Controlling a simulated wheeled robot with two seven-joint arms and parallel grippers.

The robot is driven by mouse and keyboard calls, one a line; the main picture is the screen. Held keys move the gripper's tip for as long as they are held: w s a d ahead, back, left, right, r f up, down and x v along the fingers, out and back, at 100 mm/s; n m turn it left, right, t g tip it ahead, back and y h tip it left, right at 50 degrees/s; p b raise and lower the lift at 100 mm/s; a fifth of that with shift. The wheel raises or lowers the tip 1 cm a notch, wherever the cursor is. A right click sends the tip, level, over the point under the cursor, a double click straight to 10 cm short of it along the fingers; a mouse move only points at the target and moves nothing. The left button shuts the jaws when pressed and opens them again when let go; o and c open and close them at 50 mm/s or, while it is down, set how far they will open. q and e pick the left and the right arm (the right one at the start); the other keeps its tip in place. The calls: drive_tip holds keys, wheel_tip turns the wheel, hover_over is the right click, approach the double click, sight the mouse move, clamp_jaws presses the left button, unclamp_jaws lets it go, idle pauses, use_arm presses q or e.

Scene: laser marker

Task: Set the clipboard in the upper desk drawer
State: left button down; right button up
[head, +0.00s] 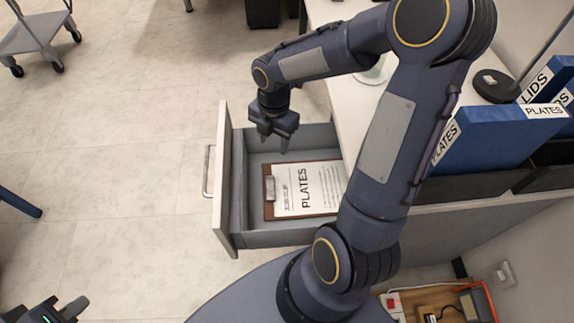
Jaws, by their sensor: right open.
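The clipboard (327,176) is brown with a metal clip and a white sheet reading "PLATES". It lies flat inside the open desk drawer (226,185), clip toward the drawer front. Its right end is at the desk edge. My left gripper (62,308) is at the bottom left corner, away from the drawer and partly cut off by the frame. Its jaw opening is unclear.
The white desk top (352,112) is partly hidden by my right arm. Blue binders (490,140) labelled "PLATES" stand at the right. A box with orange edges (478,301) is at the bottom right. A grey cart (35,32) stands far left.

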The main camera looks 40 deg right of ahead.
drive_tip(key=s+a+r+m+t+y, duration=0.1)
drive_tip(key=s+a+r+m+t, duration=0.2)
drive_tip(key=s+r+m, duration=0.2)
drive_tip(key=s+a+r+m+t+y, duration=0.2)
drive_tip(key=s+r+m, duration=0.4)
drive_tip(key=m, duration=1.3)
drive_tip(key=shift+s+a+r+t, duration=0.2)
drive_tip(key=shift+s+a+t, duration=0.3)
drive_tip(key=shift+s, duration=1.85)
